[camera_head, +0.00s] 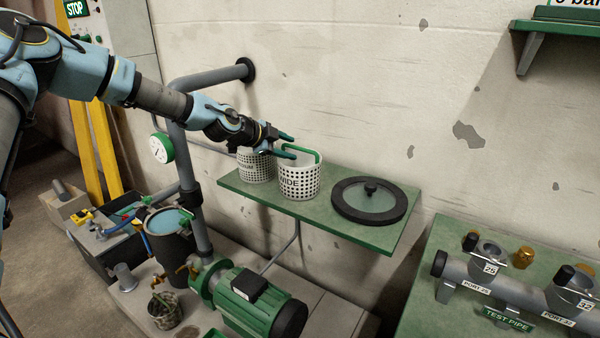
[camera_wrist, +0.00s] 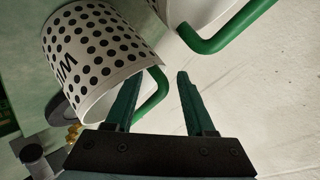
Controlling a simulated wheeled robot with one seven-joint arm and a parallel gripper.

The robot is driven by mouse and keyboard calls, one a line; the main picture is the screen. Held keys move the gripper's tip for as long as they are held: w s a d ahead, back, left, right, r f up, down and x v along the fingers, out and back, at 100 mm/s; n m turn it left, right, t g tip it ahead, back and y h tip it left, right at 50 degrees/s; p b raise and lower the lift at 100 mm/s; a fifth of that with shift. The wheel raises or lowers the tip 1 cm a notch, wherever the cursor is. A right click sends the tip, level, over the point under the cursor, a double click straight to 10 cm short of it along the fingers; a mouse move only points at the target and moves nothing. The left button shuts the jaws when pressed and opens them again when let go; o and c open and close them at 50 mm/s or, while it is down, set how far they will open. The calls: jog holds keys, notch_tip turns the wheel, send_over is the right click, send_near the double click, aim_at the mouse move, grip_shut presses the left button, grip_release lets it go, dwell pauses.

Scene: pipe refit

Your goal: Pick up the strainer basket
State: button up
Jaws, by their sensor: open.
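Two white perforated strainer baskets stand on the green shelf (camera_head: 365,229). The right one, the wide basket (camera_head: 299,184), has a green handle (camera_head: 318,158) and a label that reads WIDE. The left basket (camera_head: 257,168) is partly hidden behind my gripper and the wide basket. My gripper (camera_head: 292,146) is open and empty at the wide basket's upper left, near its handle. In the wrist view, my fingers (camera_wrist: 158,74) point towards a perforated basket (camera_wrist: 95,45) with a green handle (camera_wrist: 152,95) close beside the left finger. Contact cannot be told.
A round dark-rimmed lid (camera_head: 370,200) lies on the shelf's right. A grey vertical pipe (camera_head: 188,160) with a gauge (camera_head: 161,148) stands left of the shelf. Below are a green pump (camera_head: 250,300), a strainer housing (camera_head: 168,240) and a dirty basket (camera_head: 165,311).

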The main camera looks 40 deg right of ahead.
jog(key=shift+x, duration=1.05)
grip_shut()
dwell(0.6)
